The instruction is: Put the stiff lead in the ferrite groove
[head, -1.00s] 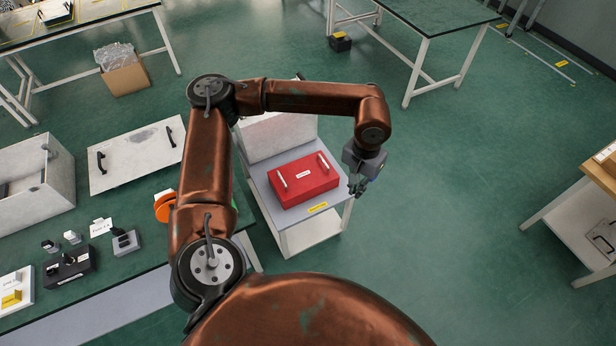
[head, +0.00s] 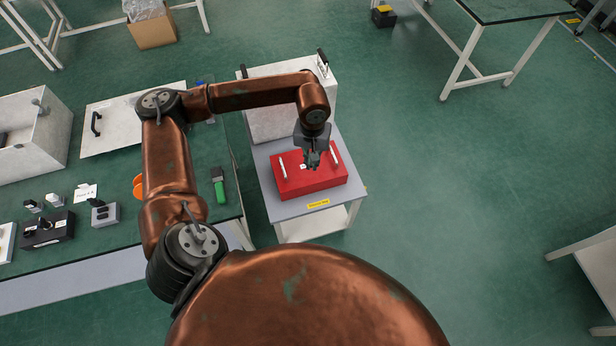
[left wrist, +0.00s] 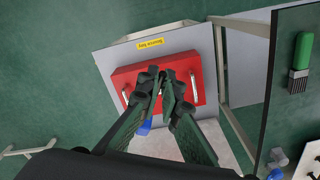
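I cannot make out the stiff lead or the ferrite groove for certain in either view. My left gripper (head: 313,160) hangs over the red case (head: 312,186), which has two pale handles and lies on a grey cart. In the left wrist view the dark fingers (left wrist: 161,78) come together in front of the red case (left wrist: 190,62), and no object shows between them. I cannot tell whether the fingertips touch the case. My right gripper is in neither view.
The cart (head: 270,208) carries a yellow label and a pale box (head: 268,125) behind the case. The bench at left holds a green-handled brush (head: 220,188), a dark block (head: 45,230), a grey block (head: 105,214) and a white panel (head: 120,118). Open floor lies right of the cart.

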